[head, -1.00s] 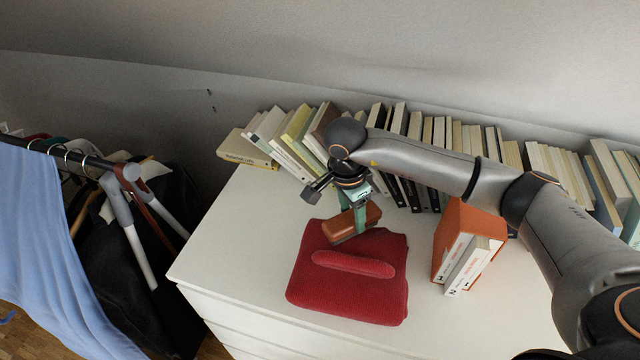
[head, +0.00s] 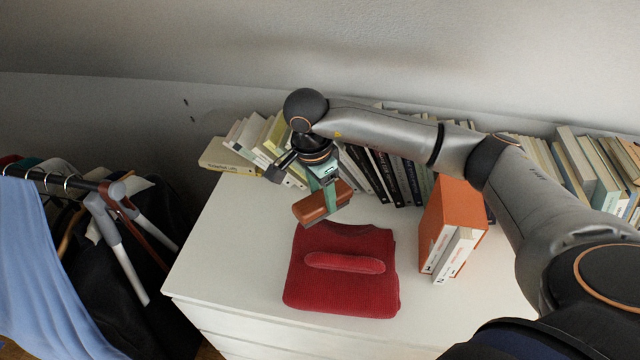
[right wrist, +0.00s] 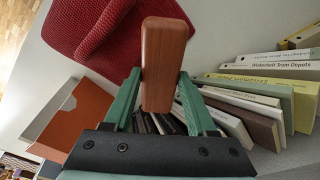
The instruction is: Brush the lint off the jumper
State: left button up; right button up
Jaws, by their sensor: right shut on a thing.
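The red jumper (head: 340,285) lies folded on the white dresser top, with a rolled part across its middle. It also shows in the right wrist view (right wrist: 95,30). My right gripper (head: 325,188) is shut on a wooden brush (head: 318,205), whose brown back shows in the right wrist view (right wrist: 163,65) between the green fingers. The brush is at the jumper's far left edge and looks raised above it. Its bristles are hidden, and I cannot make out lint on the jumper. My left gripper is not in view.
A row of books (head: 385,170) stands along the back of the white dresser (head: 210,255). An orange slipcase (head: 452,215) with books stands right of the jumper. A clothes rail (head: 85,185) with hung garments is at the left. The dresser top left of the jumper is clear.

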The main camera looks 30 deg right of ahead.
jog(key=shift+r+p, duration=0.55)
jog(key=shift+r, duration=0.65)
